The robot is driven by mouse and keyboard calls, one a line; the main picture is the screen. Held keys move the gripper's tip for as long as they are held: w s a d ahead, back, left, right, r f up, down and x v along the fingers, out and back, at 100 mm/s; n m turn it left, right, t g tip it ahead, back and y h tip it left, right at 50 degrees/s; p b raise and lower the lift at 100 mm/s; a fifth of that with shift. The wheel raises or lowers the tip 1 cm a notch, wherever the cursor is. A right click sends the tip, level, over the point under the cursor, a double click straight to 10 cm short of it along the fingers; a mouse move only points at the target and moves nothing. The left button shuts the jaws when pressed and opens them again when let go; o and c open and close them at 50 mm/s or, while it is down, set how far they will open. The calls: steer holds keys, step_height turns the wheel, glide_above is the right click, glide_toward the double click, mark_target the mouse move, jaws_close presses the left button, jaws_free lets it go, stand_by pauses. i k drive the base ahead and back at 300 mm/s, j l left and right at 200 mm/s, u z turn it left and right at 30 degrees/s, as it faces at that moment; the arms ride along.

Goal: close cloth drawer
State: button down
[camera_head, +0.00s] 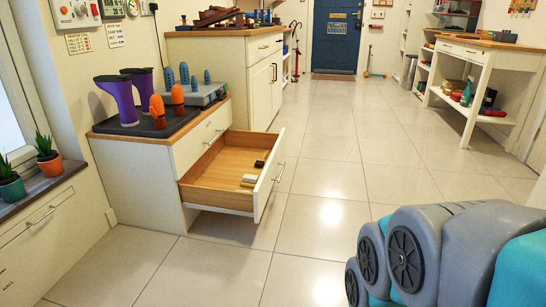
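An open wooden drawer (220,178) sticks out of the low white cabinet (138,182) on the left, pulled well out. It has a white front (269,178) with a bar handle (281,172). Inside lie a few small items, one dark (260,163) and others pale (249,179), near the front end. I cannot tell whether it is the cloth drawer. The drawer above it (203,134) looks shut. My gripper is not in view. A grey and teal part of my arm fills the lower right, apart from the drawer.
Purple boots (120,99) and orange shoe forms (177,97) stand on the cabinet top. Potted plants (47,159) sit on the left sill. A longer counter (233,45) stands behind, and a worktable (487,47) at right. The tiled floor (330,180) between is clear.

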mark_target(210, 184)
steer(key=i+l+u, duration=0.2)
steer(key=i+l, duration=0.2)
steer(key=i, duration=0.25)
steer(key=i+l+u, duration=0.2)
steer(key=i+l, duration=0.3)
steer(key=i, duration=0.1)
